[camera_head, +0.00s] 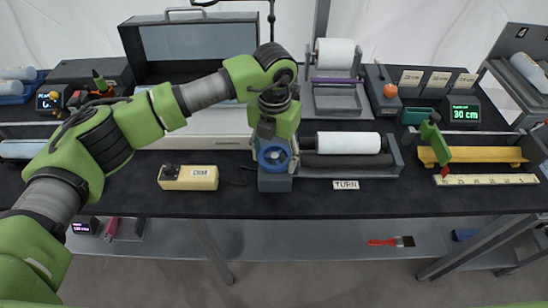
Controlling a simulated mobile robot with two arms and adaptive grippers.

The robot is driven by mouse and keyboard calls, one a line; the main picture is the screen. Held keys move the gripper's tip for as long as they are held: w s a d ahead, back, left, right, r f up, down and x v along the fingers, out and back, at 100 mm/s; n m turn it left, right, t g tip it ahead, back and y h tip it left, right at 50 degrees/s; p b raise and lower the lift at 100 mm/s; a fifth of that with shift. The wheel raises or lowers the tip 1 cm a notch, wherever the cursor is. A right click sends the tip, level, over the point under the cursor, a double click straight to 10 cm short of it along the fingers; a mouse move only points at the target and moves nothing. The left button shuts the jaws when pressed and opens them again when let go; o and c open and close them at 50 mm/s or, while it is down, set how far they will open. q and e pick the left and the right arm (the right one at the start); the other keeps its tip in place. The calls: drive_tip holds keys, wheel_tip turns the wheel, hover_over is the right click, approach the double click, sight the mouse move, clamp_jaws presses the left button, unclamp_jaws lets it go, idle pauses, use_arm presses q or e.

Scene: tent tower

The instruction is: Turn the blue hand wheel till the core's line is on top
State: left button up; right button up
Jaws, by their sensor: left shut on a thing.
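The blue hand wheel (274,155) faces me on the left end of a grey roller stand (396,158). The white core (348,142) lies level across the stand, to the right of the wheel. I can make out no line on the part of the core that shows. My left gripper (268,133) reaches down from above and is shut on the wheel's upper rim; its fingers are small and partly hidden. A "TURN" label (346,185) lies in front of the stand. My right gripper is out of view.
A yellow box (188,177) with a cable stands left of the wheel. Another white roll (334,54) stands on a holder behind. A yellow rail (470,155) and a ruler strip (486,180) lie at the right. The dark table's front strip is mostly clear.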

sight(275, 157)
use_arm(q)
drive_tip(key=n+b, duration=0.2)
drive_tip(key=n, duration=0.1)
drive_tip(key=shift+d+f+n+b, duration=0.1)
drive_tip(key=shift+f+n+b, duration=0.05)
drive_tip(key=shift+n+b, duration=0.9)
drive_tip(key=shift+n, duration=0.45)
drive_tip(key=shift+r, duration=0.2)
drive_tip(key=o, duration=1.1)
drive_tip(key=shift+o, duration=0.2)
drive_tip(key=shift+r, duration=0.15)
wheel_tip(275, 157, up, 12)
